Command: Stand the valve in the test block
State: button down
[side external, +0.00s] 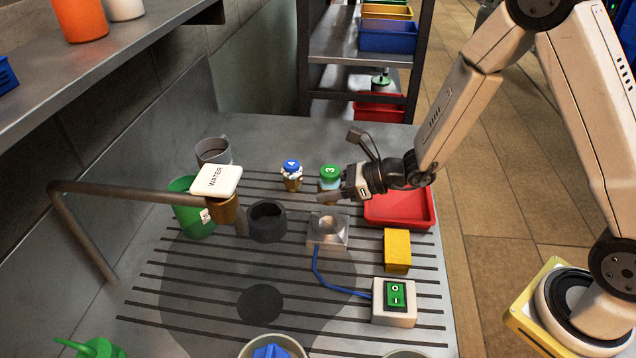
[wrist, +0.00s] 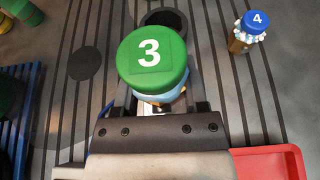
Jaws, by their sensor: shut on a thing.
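My gripper (side external: 337,196) is shut on a small bottle-like piece with a green cap marked 3 (side external: 329,173). In the wrist view the green cap (wrist: 152,60) sits between my fingers (wrist: 158,98) and hides most of the body below it. The piece looks upright; I cannot tell whether its base touches the bench. Nothing in view is clearly labelled a valve. A pale square block with a round recess (side external: 328,232), perhaps the test block, stands just in front of my gripper, with a blue cable running from it. The recess looks empty.
A blue-capped bottle marked 4 (side external: 291,175) stands left of the held piece. A dark open cup (side external: 267,222) and a WATER spout (side external: 216,180) are further left. A red tray (side external: 428,218), yellow block (side external: 397,251) and green switch box (side external: 395,302) are on the right.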

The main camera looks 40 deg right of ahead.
send_over(328, 227)
jog(key=shift+f, duration=2.2)
jog(key=shift+f, duration=0.1)
jog(key=shift+f, duration=1.7)
jog(key=shift+f, duration=0.1)
jog(key=shift+c, duration=0.6)
grip_release()
jog(key=shift+s, duration=0.1)
jog(key=v, duration=1.2)
